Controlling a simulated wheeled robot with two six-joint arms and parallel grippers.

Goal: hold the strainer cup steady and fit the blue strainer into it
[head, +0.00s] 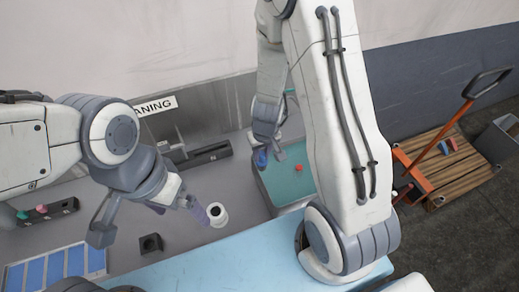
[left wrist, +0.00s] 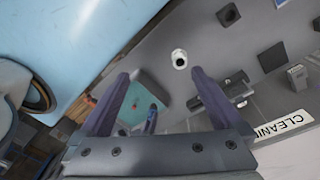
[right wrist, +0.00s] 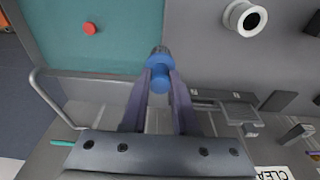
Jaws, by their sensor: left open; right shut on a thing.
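The strainer cup (head: 217,216) is a small white cylinder standing on the grey counter; it also shows in the left wrist view (left wrist: 180,59) and the right wrist view (right wrist: 246,18). My left gripper (head: 192,206) is open and empty close to the cup. In the left wrist view the cup lies beyond the fingertips (left wrist: 163,75), apart from them. The blue strainer (right wrist: 158,78) is clamped between the fingertips of my right gripper (right wrist: 158,72). In the head view the blue strainer (head: 261,159) is held over the left side of the teal surface.
The teal surface (head: 285,190) holds a red knob (head: 299,168). A black square block (head: 150,243) sits left of the cup. A black holder (head: 48,213) with pink and green pieces and a blue-panelled tray (head: 55,268) are further left.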

